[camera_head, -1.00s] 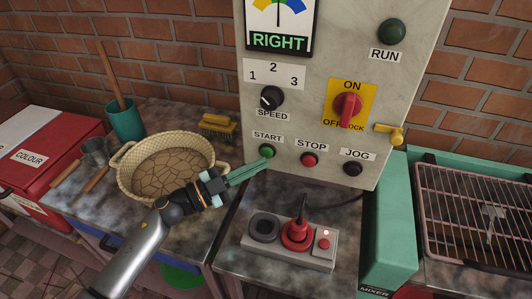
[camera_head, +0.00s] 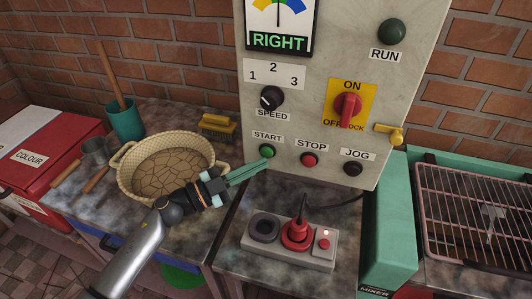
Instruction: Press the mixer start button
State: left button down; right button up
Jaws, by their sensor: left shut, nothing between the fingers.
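The green start button (camera_head: 267,151) sits under the START label at the lower left of the pale control panel (camera_head: 330,75). My left gripper (camera_head: 266,163) is shut and empty. Its green fingertips reach the lower edge of the button in the picture; I cannot tell whether they touch it. To the right are the red stop button (camera_head: 310,160) and the dark jog button (camera_head: 353,168). The red main switch (camera_head: 347,108) has its handle upright between ON and OFF. The green run lamp (camera_head: 391,32) looks dark. My right gripper is not in view.
A woven basket (camera_head: 122,181) stands beneath my left wrist on the left bench. A socket block (camera_head: 262,255) with a red plug (camera_head: 297,235) lies below the panel. A yellow lever (camera_head: 388,134) projects from the panel's right side. A wire rack (camera_head: 470,215) is at the right.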

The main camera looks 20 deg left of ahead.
pick_arm(q)
jog(key=shift+w, duration=0.1)
jog(key=shift+w, duration=0.35)
